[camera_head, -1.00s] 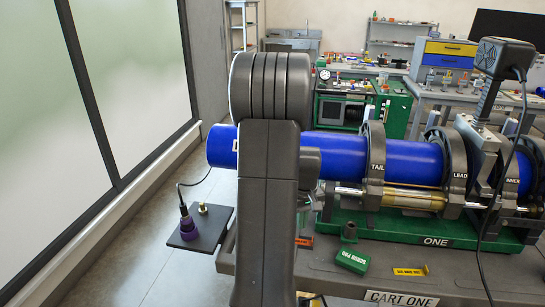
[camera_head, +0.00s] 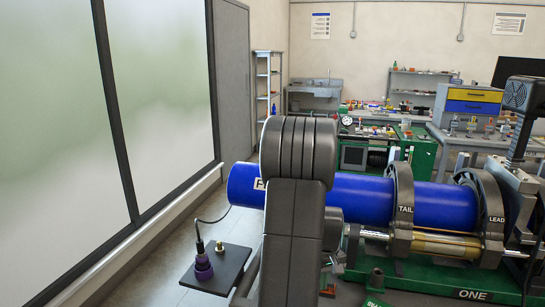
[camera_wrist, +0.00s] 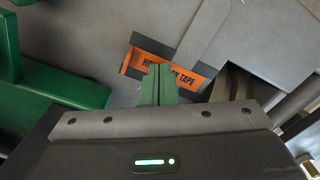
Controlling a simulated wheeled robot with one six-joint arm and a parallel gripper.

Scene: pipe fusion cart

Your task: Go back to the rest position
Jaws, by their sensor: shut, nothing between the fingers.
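My gripper (camera_wrist: 158,72) shows in the wrist view, its green fingers closed together with nothing between them. Behind the fingertips lies an orange and black label (camera_wrist: 185,68) reading partly "TAPE" on a grey surface. In the head view my dark arm stands upright in front of the blue pipe (camera_head: 362,198) and hides part of it. My gripper does not show in the head view.
The pipe runs through the TAIL clamp (camera_head: 401,215) and the LEAD clamp (camera_head: 490,220) on the green cart base (camera_head: 430,280). A small side shelf (camera_head: 222,275) holds a purple-based item (camera_head: 203,266). A frosted glass wall (camera_head: 60,150) stands left. Green parts (camera_wrist: 55,85) are close in the wrist view.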

